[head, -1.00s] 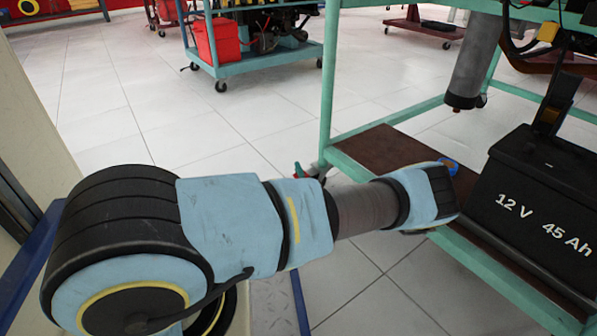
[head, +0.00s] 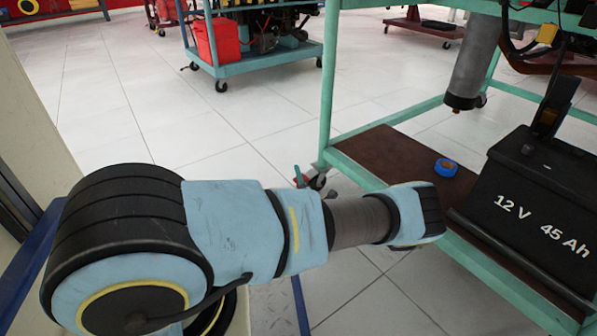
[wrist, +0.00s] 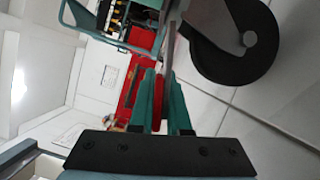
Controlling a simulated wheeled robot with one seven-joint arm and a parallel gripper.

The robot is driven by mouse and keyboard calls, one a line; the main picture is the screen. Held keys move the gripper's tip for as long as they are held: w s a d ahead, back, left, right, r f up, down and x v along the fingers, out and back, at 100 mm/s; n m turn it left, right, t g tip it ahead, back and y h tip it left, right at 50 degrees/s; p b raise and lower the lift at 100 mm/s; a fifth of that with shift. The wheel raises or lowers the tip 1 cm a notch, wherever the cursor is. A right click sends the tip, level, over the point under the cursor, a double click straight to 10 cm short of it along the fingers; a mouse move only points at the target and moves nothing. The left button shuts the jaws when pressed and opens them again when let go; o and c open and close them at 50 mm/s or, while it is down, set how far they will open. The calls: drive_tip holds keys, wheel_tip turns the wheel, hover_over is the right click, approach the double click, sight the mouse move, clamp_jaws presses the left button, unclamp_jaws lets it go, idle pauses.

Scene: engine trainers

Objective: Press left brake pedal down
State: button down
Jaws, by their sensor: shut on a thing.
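The left brake pedal (head: 302,182) shows as a small red piece on the left of the caster wheel (head: 318,182), under the green cart leg. It is partly hidden behind my arm. In the wrist view the large black caster wheel (wrist: 235,45) fills the upper right. My gripper (wrist: 164,92) has its green fingers close together on a narrow red strip, which appears to be the pedal (wrist: 158,95). The fingers lie beside the wheel. In the head view most of my gripper is hidden behind my arm. How far the pedal is tilted cannot be told.
The green cart's brown lower shelf (head: 365,152) carries a black battery (head: 530,215) and a blue tape roll (head: 446,168), close to my wrist. Another cart (head: 255,68) with a red box stands farther back. The tiled floor between is clear.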

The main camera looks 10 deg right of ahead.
drive_tip(key=shift+f, duration=0.15)
drive_tip(key=c, duration=0.9)
unclamp_jaws()
drive_tip(key=s+p, duration=0.1)
drive_tip(key=s, duration=0.2)
drive_tip(key=s+p, duration=0.2)
drive_tip(key=s, duration=0.1)
drive_tip(key=s+p, duration=0.1)
drive_tip(key=s, duration=0.2)
drive_tip(key=shift+s+d+f, duration=0.35)
drive_tip(key=shift+s+f, duration=0.2)
drive_tip(key=shift+s, duration=0.35)
